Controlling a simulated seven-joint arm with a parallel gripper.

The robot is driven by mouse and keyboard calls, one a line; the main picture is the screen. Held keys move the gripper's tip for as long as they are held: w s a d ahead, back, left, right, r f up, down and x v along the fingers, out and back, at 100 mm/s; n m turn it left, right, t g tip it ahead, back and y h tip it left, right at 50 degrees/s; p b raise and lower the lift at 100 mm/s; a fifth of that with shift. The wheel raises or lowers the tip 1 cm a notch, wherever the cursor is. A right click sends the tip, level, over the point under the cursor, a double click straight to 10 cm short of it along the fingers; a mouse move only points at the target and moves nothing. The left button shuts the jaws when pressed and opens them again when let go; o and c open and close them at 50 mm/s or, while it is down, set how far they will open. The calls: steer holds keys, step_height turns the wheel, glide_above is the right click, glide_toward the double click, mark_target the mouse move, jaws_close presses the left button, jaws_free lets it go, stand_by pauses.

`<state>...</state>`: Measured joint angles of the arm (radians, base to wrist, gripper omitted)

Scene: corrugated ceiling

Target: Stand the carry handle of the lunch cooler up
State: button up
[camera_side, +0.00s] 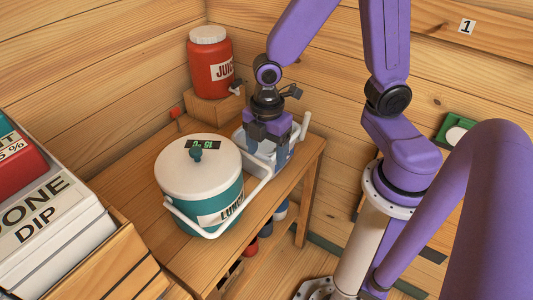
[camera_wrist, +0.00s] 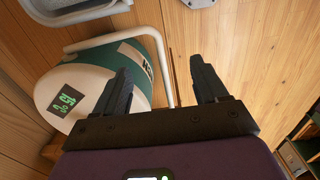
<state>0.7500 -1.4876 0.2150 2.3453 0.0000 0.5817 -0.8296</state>
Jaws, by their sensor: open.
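The lunch cooler (camera_side: 200,183) is a round teal tub with a white lid, a teal knob and a dark display, upright on the wooden bench. Its white carry handle (camera_side: 216,234) is lowered and slopes out around the front and right side. The cooler shows at left in the wrist view (camera_wrist: 137,55), with the handle (camera_wrist: 164,70) beyond it. My gripper (camera_side: 265,148) is behind and right of the cooler, pointing down. In the wrist view, my gripper (camera_wrist: 160,66) is open, and one handle arm appears between the fingers. I cannot tell whether they touch it.
A grey-white caddy (camera_side: 247,146) stands beside the cooler, partly hidden by my gripper. A red juice jug (camera_side: 208,72) stands on a wooden block (camera_side: 215,107) at the back. Stacked boxes (camera_side: 50,215) fill the left. Bare bench (camera_side: 135,180) shows left of the cooler.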

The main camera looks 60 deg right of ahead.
mark_target(267, 177)
steer(key=shift+f, duration=5.1)
steer(key=c, duration=1.2)
steer(key=shift+c, duration=0.2)
steer(key=shift+r, duration=0.1)
steer(key=shift+r, duration=1.4)
